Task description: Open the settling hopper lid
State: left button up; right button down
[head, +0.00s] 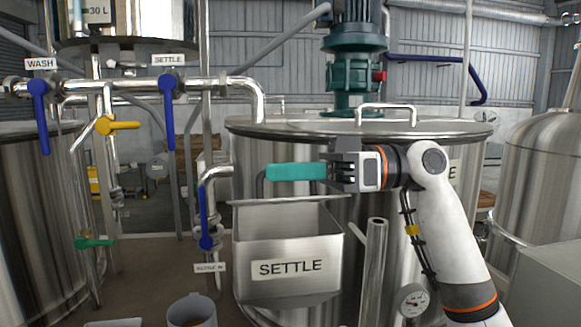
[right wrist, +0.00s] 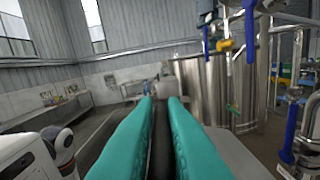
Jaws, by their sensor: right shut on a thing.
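The settling hopper (head: 287,288) is a steel box labelled SETTLE on the front of the big tank. Its lid (head: 335,198) shows as a thin, nearly edge-on strip above the box, with part of the hopper's inside visible below it. The lid looks raised, though its exact angle is hard to tell. A dark handle (head: 260,185) stands up from the lid. My right gripper (head: 297,172) reaches in from the right, its teal fingers shut on the handle and hiding most of it. In the right wrist view a dark bar (right wrist: 161,150) lies between the fingers. My left gripper is out of view.
The steel tank (head: 410,127) with a green motor stands right behind the hopper. Pipes with blue valve handles (head: 168,110) run at the left. A slanted open pipe (head: 375,255) and a gauge (head: 411,299) stand right of the hopper. A grey cup (head: 193,310) is at lower left.

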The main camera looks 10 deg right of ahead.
jog(key=shift+w+r+m+p, duration=1)
jog(key=shift+m+p, duration=0.3)
jog(key=shift+m, duration=0.1)
jog(key=c, duration=1.5)
grip_release()
jog(key=shift+w+f, duration=0.1)
notch_tip(320, 180, up, 10)
jog(key=shift+b, duration=0.8)
